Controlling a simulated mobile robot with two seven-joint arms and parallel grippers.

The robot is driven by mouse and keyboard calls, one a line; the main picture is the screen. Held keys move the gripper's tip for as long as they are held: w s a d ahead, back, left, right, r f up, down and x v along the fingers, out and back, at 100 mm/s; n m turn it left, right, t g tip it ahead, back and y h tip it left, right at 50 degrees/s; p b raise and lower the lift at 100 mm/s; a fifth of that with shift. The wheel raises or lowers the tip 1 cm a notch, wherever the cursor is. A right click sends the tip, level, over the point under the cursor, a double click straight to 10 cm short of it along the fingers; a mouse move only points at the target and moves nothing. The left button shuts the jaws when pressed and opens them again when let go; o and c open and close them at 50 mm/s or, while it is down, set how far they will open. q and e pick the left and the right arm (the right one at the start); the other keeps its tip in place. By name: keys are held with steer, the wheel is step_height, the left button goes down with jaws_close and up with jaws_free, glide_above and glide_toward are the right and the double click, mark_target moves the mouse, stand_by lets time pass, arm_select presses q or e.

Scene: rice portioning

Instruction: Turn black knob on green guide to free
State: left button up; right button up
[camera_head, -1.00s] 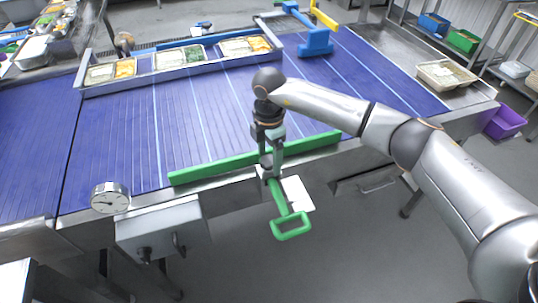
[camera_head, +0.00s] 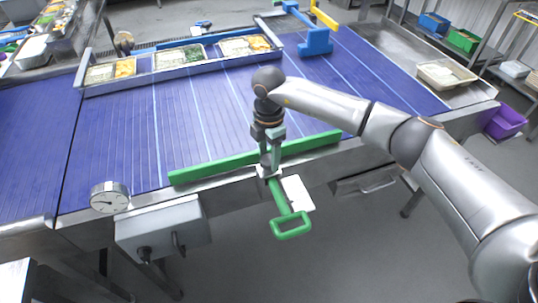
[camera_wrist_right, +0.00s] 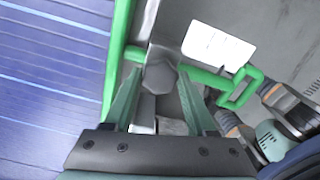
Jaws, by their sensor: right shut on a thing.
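The green guide (camera_head: 212,168) is a long rail lying along the near edge of the blue conveyor, with a green looped handle (camera_head: 291,228) sticking out toward me. In the right wrist view the rail (camera_wrist_right: 119,55) runs along the left and the handle (camera_wrist_right: 238,90) lies at the right. The knob (camera_wrist_right: 160,75) is faceted and looks grey here; it sits on a metal bracket between rail and handle. My right gripper (camera_head: 270,167) points down and is shut on the knob, one finger on each side, as the right wrist view (camera_wrist_right: 160,82) shows. My left gripper is out of view.
The blue conveyor belt (camera_head: 120,130) lies behind the guide. Trays of food (camera_head: 180,56) stand along its far side. A round gauge (camera_head: 109,197) and a grey control box (camera_head: 160,228) are at the near left. A white sheet (camera_head: 298,193) is beside the handle.

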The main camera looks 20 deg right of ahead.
steer(key=n+b, duration=0.1)
steer(key=n, duration=0.2)
steer(key=shift+n, duration=0.3)
steer(key=n+b, duration=0.2)
steer(key=n, duration=0.1)
steer(key=shift+n, duration=0.4)
steer(key=n+b, duration=0.2)
steer(key=n, duration=0.4)
steer(key=shift+b, duration=0.35)
steer(key=n+b, duration=0.1)
steer(key=n, duration=0.2)
steer(key=shift+a+n, duration=0.1)
steer(key=shift+n, duration=0.3)
steer(key=n+b, duration=0.1)
steer(key=n, duration=0.2)
steer(key=shift+n, duration=0.4)
steer(key=n+b, duration=0.1)
steer(key=n, duration=0.3)
steer(key=shift+n, duration=0.3)
steer(key=shift+n+b, duration=0.35)
steer(key=shift+n, duration=0.45)
